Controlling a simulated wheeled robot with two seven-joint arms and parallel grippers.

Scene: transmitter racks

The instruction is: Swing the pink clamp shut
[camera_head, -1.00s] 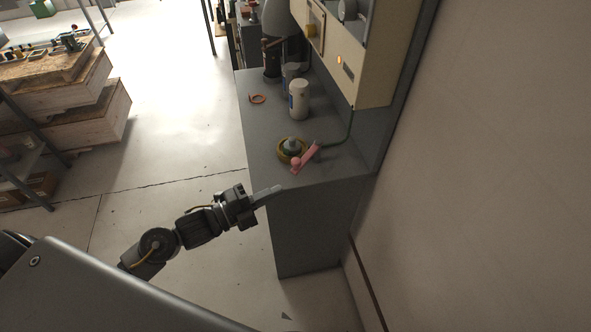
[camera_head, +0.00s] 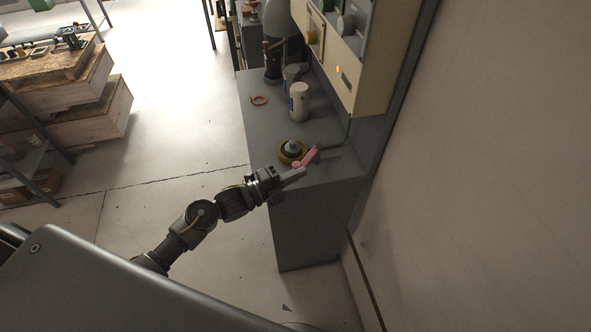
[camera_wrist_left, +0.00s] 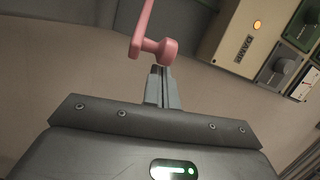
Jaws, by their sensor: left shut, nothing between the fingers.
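The pink clamp (camera_head: 308,156) is a short bar with a knob end. It lies over the near part of the grey bench top (camera_head: 262,120), just right of a round yellow-rimmed fitting (camera_head: 292,150). My left gripper (camera_head: 298,173) is shut and empty, its fingertips right by the clamp's knob. In the left wrist view the pink clamp (camera_wrist_left: 150,44) hangs just beyond the closed fingertips (camera_wrist_left: 160,74). I cannot tell whether they touch. The fingertips hide part of the knob end in the head view. My right gripper is not in view.
A white canister (camera_head: 299,101) and an orange ring (camera_head: 259,100) stand farther back on the bench. A cream control cabinet (camera_head: 345,70) with an orange light rises at the back right. Wooden crates (camera_head: 75,110) stand at the left, with open floor between.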

